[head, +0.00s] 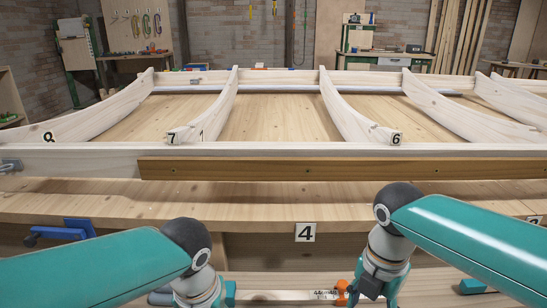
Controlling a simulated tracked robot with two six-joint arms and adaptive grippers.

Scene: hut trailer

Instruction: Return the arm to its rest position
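My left arm (100,268) comes in from the lower left. Its wrist (200,285) runs down out of the bottom edge, and its gripper is not visible. My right arm (470,238) comes in from the right and bends down at a dark elbow joint. Its lower end (370,287) shows dark parts at the bottom edge, beside a small orange piece (343,290). The fingertips are hidden or cut off, so I cannot tell whether this gripper is open or holds anything.
A wooden frame with curved ribs (350,110) lies on a large wooden table (270,198) ahead. A brown batten (330,169) runs along its front. A blue clamp (70,231) sits at the table's front left edge. A lower shelf (430,285) is below. Workbenches (390,60) stand behind.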

